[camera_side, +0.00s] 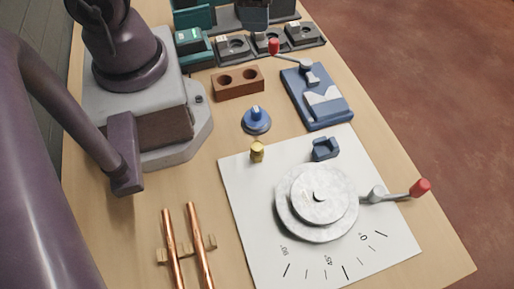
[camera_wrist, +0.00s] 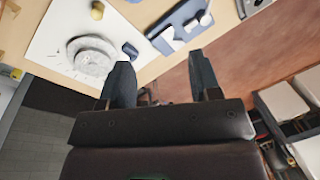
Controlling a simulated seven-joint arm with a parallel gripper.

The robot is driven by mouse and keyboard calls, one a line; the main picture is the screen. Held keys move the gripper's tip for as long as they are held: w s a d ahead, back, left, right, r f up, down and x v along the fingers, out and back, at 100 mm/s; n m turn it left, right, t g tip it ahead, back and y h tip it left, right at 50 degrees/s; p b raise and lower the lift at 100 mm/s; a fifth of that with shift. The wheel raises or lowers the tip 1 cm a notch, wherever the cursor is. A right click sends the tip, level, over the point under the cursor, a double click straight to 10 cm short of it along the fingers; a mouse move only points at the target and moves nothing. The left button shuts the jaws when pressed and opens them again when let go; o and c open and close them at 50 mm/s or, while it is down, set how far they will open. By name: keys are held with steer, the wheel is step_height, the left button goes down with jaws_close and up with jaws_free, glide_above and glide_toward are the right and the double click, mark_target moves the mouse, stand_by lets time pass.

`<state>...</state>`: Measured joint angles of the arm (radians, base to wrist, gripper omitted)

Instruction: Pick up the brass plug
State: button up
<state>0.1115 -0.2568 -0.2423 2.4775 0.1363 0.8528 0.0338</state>
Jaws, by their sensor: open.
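The brass plug (camera_side: 257,151) is a small gold cylinder standing upright at the upper left edge of the white sheet in the side view. It also shows in the wrist view (camera_wrist: 97,10), near the top edge. My gripper (camera_wrist: 161,70) is open, with two dark fingers spread wide and nothing between them. In the wrist view the plug lies beyond the fingertips, up and to the left, well apart from them. I cannot make out my gripper in the side view.
The white sheet (camera_side: 240,221) carries a round grey disc (camera_side: 318,197), a red-tipped lever (camera_side: 419,187) and a blue block (camera_side: 325,148). A blue knob (camera_side: 256,120) stands behind the plug. Copper pipes (camera_side: 171,247) lie at front left. A brown two-hole block (camera_side: 237,83) is farther back.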

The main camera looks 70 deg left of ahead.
mark_target(257, 146)
steer(key=s+d+f+m+g, duration=0.1)
steer(key=s+d+f+m, duration=0.2)
steer(key=d+f+m, duration=0.95)
steer(key=shift+m, duration=0.65)
steer(key=a+f, duration=0.1)
steer(key=f, duration=0.3)
steer(key=a+f, duration=0.1)
steer(key=f, duration=0.3)
steer(key=a+f, duration=0.1)
steer(key=f, duration=0.3)
steer(key=shift+s+a+f, duration=0.1)
steer(key=shift+f, duration=0.05)
steer(key=shift+c, duration=0.4)
steer(key=c, duration=0.9)
